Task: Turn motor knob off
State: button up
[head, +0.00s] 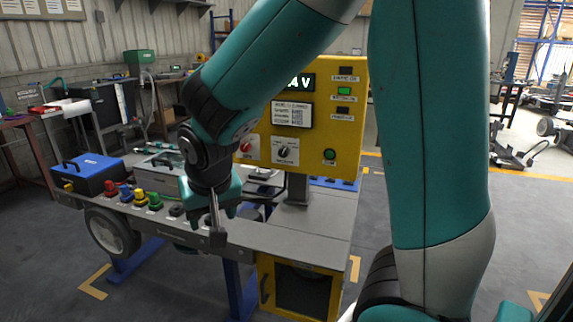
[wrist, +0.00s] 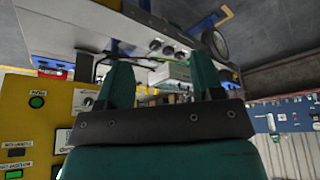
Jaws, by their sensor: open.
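The yellow control panel (head: 348,125) stands on the bench in the head view. On its lower part are a red knob (head: 245,147), a dark knob on a pale plate (head: 286,151) and a green button (head: 329,154). The labels are too small to read, so I cannot tell which knob is the motor's. My gripper (head: 217,222) is left of the panel and below the knobs, apart from them. In the wrist view my gripper (wrist: 163,80) is open and empty. The panel (wrist: 28,130) shows upside down at lower left there, with a knob (wrist: 88,102) beside the left finger.
Several coloured buttons (head: 125,192) line the bench's front edge. A blue box (head: 90,173) and a grey case (head: 160,177) stand on the bench at left. A grey post (head: 297,189) carries the panel. A yellow cabinet (head: 300,285) hangs below.

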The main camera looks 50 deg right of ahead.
jog(key=w+d+f+m+t+h+b, duration=0.1)
jog(key=w+d+f+m+h+b, duration=0.2)
jog(key=d, duration=0.4)
jog(key=w+d+f+m+h+b, duration=0.1)
jog(key=w+d+f+m+h, duration=0.25)
jog(key=w+d, duration=0.2)
jog(key=m+t+h+p, duration=0.2)
jog(key=m+h+p, duration=0.1)
jog(key=h+p, duration=0.8)
send_near(282, 153)
notch_tip(282, 153, up, 3)
jog(key=y+p, duration=0.2)
jog(key=x, duration=0.3)
jog(key=f+p+x, duration=0.1)
jog(key=x, duration=0.5)
jog(key=shift+s+d+f, duration=0.15)
jog(key=shift+d+f, duration=0.05)
jog(key=shift+f, duration=0.05)
jog(key=c, duration=0.9)
